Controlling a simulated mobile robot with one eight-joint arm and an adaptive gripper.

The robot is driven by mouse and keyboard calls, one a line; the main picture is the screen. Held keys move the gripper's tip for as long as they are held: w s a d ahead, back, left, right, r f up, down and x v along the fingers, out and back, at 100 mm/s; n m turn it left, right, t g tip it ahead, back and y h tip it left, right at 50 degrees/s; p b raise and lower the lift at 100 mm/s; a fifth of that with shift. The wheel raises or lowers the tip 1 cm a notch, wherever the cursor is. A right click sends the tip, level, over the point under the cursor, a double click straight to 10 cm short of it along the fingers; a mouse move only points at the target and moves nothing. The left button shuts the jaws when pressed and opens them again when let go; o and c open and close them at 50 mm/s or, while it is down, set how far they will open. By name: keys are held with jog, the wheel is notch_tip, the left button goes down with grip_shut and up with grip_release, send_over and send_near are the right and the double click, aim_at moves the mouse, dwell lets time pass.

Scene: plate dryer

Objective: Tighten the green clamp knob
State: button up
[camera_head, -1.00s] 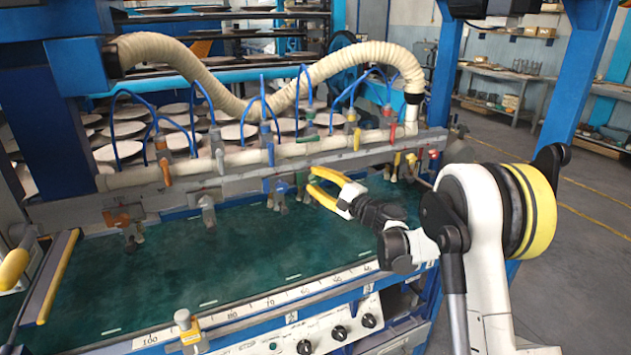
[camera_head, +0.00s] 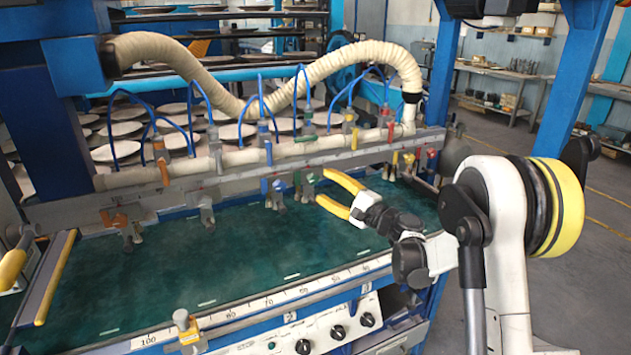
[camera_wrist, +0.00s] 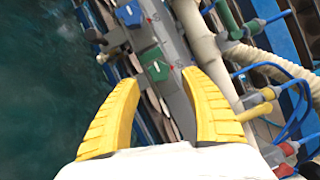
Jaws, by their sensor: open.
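The green clamp knob (camera_head: 307,187) is on the grey rail along the back of the green bed. In the wrist view the green knob (camera_wrist: 156,69) has a white mark on top and lies ahead, between the lines of my two fingers. My gripper (camera_head: 324,186) has yellow fingers, which are spread and empty. In the head view its tips are just right of the green knob. In the wrist view my gripper (camera_wrist: 160,80) shows a visible gap between the fingers, with no clear contact on the knob.
A blue knob (camera_head: 278,187) sits left of the green one; it also shows in the wrist view (camera_wrist: 129,14). A yellow handle (camera_head: 394,160) and a red one (camera_head: 432,154) are to the right. Blue hoses and a ribbed hose (camera_head: 330,66) arch above the rail. The green bed (camera_head: 200,275) is mostly clear.

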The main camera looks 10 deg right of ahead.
jog(key=v, duration=0.7)
jog(key=shift+a, duration=0.1)
jog(key=s+a+r+n+g+h, duration=0.1)
jog(key=s+a+n+g+h, duration=0.15)
jog(key=s, duration=0.55)
jog(key=s+a+r+n+g+h, duration=0.1)
jog(key=s+a+n+g+h, duration=0.2)
jog(key=s, duration=0.4)
jog(key=s+d+f+n+h, duration=0.1)
jog(key=s+d+n+h, duration=0.1)
jog(key=s, duration=0.5)
jog(key=s+d+f+n+g+h, duration=0.1)
jog(key=s+d+f+n+h, duration=0.1)
jog(key=s, duration=0.5)
jog(key=s+d+f+n+g+h, duration=0.1)
jog(key=s+d+f+n+h, duration=0.1)
jog(key=s, duration=0.6)
jog(key=shift+d+n+h, duration=0.45)
jog(key=shift+d+n, duration=0.3)
jog(key=shift+d, duration=0.15)
